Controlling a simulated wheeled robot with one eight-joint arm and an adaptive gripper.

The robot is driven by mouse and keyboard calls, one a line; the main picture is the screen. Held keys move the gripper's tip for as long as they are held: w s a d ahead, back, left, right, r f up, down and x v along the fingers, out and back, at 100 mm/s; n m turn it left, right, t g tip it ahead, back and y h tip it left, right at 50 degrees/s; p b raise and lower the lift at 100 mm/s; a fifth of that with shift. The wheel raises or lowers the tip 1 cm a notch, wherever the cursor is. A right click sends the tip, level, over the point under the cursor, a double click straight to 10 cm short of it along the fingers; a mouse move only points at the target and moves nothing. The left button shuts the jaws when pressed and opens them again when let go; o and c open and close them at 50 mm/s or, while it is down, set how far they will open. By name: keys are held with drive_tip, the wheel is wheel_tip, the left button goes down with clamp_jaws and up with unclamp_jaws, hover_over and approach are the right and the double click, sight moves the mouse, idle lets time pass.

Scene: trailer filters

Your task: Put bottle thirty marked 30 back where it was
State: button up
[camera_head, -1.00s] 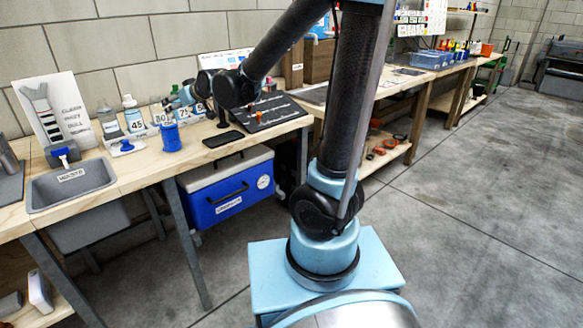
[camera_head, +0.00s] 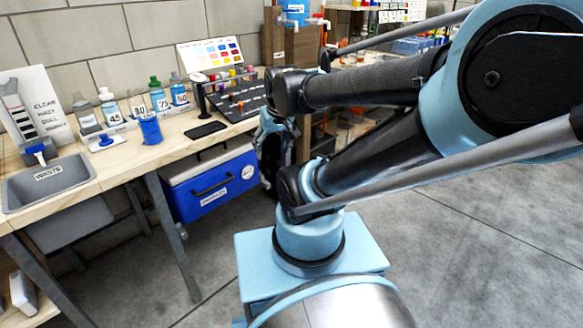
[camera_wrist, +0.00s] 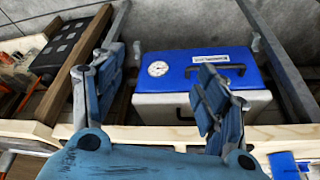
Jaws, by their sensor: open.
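Several labelled bottles stand in a row at the back of the bench in the head view. One label (camera_head: 139,110) there may read 30 or 80; it is too small to be sure. Beside it stand a bottle marked 45 (camera_head: 112,110), a green-capped bottle marked 75 (camera_head: 159,97) and a bottle at the right end (camera_head: 180,93), whose label is unclear. My gripper (camera_head: 277,128) hangs at the bench's right end, well apart from the bottles. In the wrist view my gripper (camera_wrist: 155,95) has its fingers spread with nothing held between them.
A black tray (camera_head: 240,98) lies behind my gripper.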

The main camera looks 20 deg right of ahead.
drive_tip(key=s+d+f+m+g+h, duration=0.1)
drive_tip(key=s+d+f+g, duration=0.1)
drive_tip(key=s, duration=0.6)
drive_tip(key=shift+d+f+m, duration=0.4)
drive_tip(key=shift+d+f, duration=0.4)
drive_tip(key=shift+d, duration=0.4)
drive_tip(key=shift+c, duration=0.2)
